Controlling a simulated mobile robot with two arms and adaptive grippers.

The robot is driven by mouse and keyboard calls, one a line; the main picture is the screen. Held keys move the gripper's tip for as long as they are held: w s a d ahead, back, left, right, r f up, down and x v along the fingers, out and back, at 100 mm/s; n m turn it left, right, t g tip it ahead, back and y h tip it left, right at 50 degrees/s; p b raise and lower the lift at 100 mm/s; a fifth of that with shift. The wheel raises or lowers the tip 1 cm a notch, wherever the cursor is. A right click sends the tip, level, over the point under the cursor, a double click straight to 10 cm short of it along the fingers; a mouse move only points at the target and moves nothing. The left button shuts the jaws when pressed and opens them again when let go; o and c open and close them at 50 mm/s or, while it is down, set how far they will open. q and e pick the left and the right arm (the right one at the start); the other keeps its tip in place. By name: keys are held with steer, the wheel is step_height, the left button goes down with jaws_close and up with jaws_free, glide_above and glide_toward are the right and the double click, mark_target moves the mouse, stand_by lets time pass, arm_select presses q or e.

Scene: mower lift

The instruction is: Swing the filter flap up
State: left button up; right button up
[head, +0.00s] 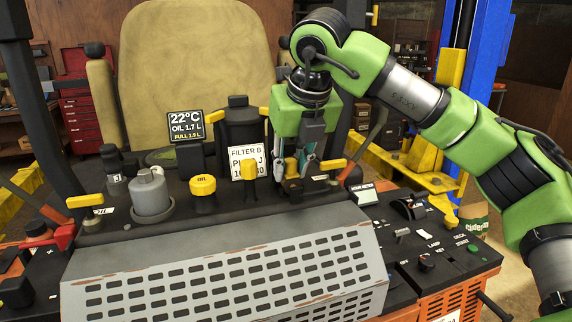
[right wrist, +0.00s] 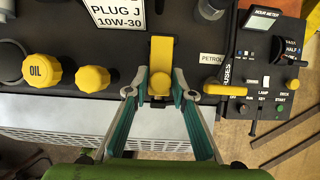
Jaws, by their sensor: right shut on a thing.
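My right gripper (head: 293,171) points down at the back edge of the mower's engine deck, to the right of a white label (head: 241,163) reading FILTER B and PLUG J. In the right wrist view its fingers (right wrist: 160,88) are closed on a small yellow piece, a rounded knob (right wrist: 160,84) with a flat yellow tab (right wrist: 161,52) behind it. I cannot tell for certain whether this piece belongs to the filter flap. In the head view the fingers partly hide it. My left gripper is not in view.
Yellow oil caps (head: 203,185) and a grey cylinder (head: 151,192) stand to the left. A slanted grey perforated panel (head: 240,262) lies in front. A control panel (head: 420,250) with levers is at right. The seat (head: 195,65) rises behind, with a small display (head: 186,126).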

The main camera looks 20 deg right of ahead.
steer(key=shift+w+r+p, duration=0.35)
steer(key=shift+r+p, duration=0.45)
steer(key=shift+r, duration=0.1)
steer(key=shift+c, duration=0.3)
steer(key=shift+w+r+p, duration=0.9)
steer(key=shift+w+p, duration=0.05)
steer(key=shift+p, duration=0.15)
steer(key=shift+w, duration=0.25)
steer(key=shift+w+r+p, duration=0.15)
steer(key=shift+w+p, duration=0.3)
steer(key=shift+p, duration=0.15)
steer(key=shift+w, duration=0.3)
steer(key=shift+w+a+p, duration=0.1)
steer(key=shift+w+p, duration=0.65)
steer(key=shift+w, duration=0.1)
